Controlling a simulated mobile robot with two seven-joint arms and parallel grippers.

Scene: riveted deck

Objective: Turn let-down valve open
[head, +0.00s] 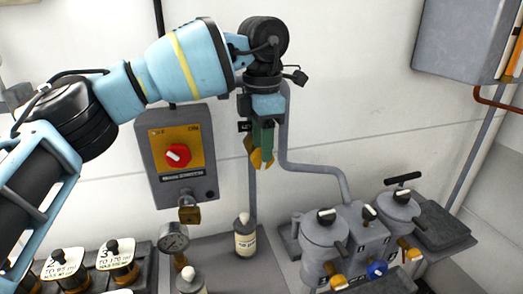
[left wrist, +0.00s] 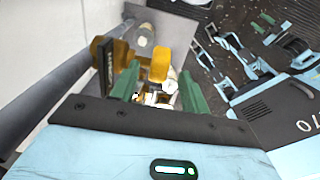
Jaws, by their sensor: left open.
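The let-down valve shows as a yellow-orange handle (head: 262,159) on the wall pipe, mostly hidden behind my left gripper in the head view. In the left wrist view the yellow handle (left wrist: 160,62) stands between the two green fingers, with a gap visible beside them. A dark tag plate (left wrist: 108,66) and an orange body sit at the left finger. My left gripper (head: 264,146) is open and points down at the valve; I cannot tell whether a finger touches it. My right gripper does not show clearly in either view.
A grey switch box (head: 204,146) with a red knob is left of the valve, with a padlock (head: 189,211) and gauge (head: 174,237) below. A bottle (head: 245,238) stands beneath. Grey filter housings (head: 325,240) are at lower right.

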